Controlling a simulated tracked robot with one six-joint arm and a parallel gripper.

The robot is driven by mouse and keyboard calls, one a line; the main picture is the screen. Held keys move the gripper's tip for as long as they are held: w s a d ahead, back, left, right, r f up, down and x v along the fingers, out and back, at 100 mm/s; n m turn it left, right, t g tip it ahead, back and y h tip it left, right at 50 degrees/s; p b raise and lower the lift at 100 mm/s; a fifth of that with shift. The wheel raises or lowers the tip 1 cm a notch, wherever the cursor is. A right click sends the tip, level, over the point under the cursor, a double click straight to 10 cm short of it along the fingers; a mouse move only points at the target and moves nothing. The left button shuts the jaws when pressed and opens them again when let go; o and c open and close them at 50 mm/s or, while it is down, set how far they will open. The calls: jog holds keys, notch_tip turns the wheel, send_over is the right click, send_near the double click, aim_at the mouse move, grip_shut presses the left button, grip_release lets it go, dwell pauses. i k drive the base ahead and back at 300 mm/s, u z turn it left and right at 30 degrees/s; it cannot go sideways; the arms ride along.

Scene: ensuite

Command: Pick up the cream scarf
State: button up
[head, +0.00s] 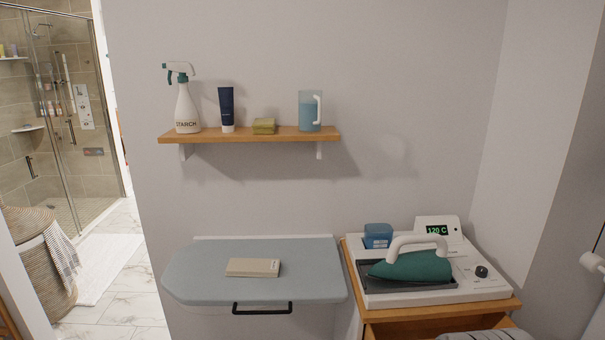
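The cream scarf (253,268) appears as a small, flat, folded beige cloth with a tiny label near its right end. It lies on the grey-blue top of a fold-down ironing board (200,275), a little left of the board's middle. Nothing covers it. My gripper is not in view.
A black handle (262,308) sticks out at the board's front edge. To the right, a green iron (412,266) rests in a white station on a wooden cabinet (375,315). Above, a wooden shelf (250,135) holds a spray bottle, tube, sponge-like block and jug.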

aim_at(251, 267)
jog(key=u, duration=0.75)
